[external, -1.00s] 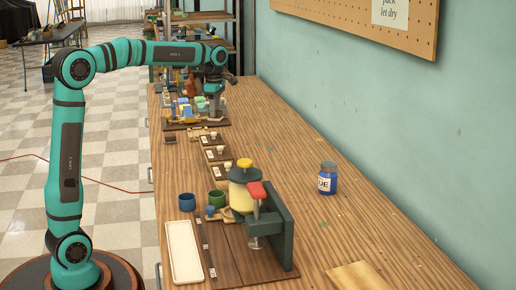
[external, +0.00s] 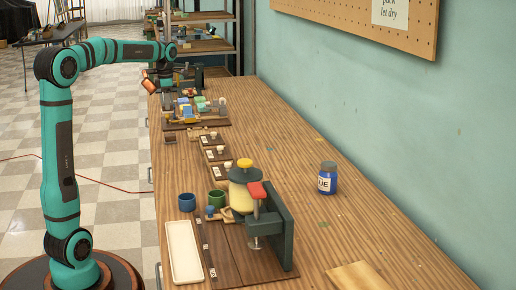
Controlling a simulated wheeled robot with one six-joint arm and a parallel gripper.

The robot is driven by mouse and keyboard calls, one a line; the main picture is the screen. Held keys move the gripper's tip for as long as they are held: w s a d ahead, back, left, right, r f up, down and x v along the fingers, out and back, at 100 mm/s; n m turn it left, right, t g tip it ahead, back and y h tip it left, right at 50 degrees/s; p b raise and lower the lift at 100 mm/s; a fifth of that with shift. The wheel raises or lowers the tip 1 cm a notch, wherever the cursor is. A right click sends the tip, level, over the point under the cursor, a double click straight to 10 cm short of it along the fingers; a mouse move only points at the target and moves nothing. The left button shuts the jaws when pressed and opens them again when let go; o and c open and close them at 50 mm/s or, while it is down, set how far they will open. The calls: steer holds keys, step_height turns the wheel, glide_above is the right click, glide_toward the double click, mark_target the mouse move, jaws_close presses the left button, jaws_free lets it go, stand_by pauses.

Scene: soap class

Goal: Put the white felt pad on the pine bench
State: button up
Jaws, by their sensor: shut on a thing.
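My gripper (external: 153,84) is at the far left edge of the long wooden bench, small and turned sideways. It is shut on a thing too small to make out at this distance. I cannot pick out the white felt pad for certain in the external view. The pine bench (external: 290,130) runs from front to back along the wall, with a broad bare stretch of wood on its right side.
A blue jar (external: 327,179) stands right. A tray of coloured pieces (external: 196,124) lies at the back.

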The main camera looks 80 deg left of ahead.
steer(key=shift+f, duration=5)
steer(key=shift+f, duration=0.1)
steer(key=o, duration=1)
step_height(320, 180, up, 12)
steer(key=shift+r, duration=0.15)
steer(key=shift+d, duration=0.15)
